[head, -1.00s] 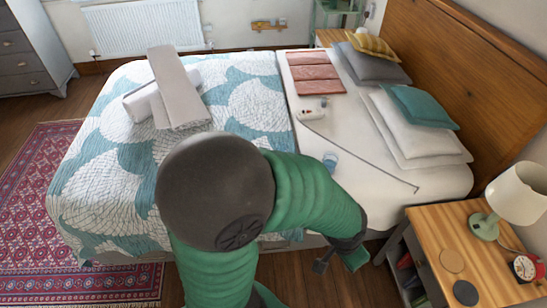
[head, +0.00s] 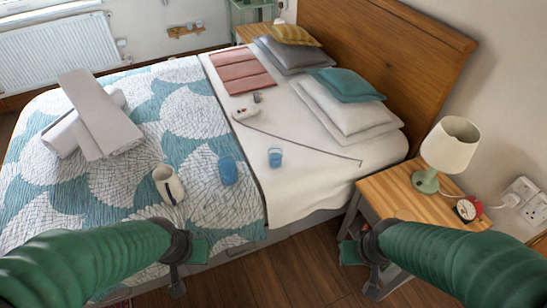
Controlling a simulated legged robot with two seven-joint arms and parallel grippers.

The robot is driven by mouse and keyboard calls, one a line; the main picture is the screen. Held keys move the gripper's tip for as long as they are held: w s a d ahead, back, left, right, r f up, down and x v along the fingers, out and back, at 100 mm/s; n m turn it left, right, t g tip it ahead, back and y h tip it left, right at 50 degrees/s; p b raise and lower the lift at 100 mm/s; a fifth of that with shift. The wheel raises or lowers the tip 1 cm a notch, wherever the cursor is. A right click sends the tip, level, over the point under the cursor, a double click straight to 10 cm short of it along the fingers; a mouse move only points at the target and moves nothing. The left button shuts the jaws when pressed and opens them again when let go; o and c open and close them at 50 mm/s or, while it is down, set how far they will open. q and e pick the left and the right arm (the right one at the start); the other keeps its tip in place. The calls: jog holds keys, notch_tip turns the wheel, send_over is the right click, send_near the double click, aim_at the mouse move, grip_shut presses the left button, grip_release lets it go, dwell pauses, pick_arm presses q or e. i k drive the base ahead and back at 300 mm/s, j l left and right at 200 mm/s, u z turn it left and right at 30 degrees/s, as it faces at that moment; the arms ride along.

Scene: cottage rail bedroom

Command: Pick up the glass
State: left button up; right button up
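A small blue see-through glass (head: 275,157) stands on the white sheet of the bed, right of the quilt's edge. A second, larger blue glass-like cup (head: 228,171) is on the patterned quilt to its left. I cannot tell which is meant. My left gripper (head: 188,268) is open and empty, in front of the bed's near edge, below and left of both. My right gripper (head: 362,267) is open and empty, in front of the nightstand, below and right of both. Neither gripper touches a glass.
A white jug-like mug (head: 168,185) is on the quilt (head: 200,108), left of the blue cup. A dark thin rod (head: 300,139) lies behind the small glass. The nightstand (head: 400,190) at right holds a lamp (head: 450,147) and red clock (head: 468,209). Wooden floor (head: 290,270) shows between my grippers.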

aim_at(275, 152)
jog(key=i+l+u, duration=0.15)
jog(key=i+l, duration=0.2)
jog(key=i+l+u, duration=0.1)
jog(key=i+l, duration=0.25)
jog(key=l, duration=0.2)
jog(key=i+l+u, duration=0.15)
jog(key=i+l, duration=0.15)
jog(key=l, duration=0.2)
jog(key=u, duration=0.9)
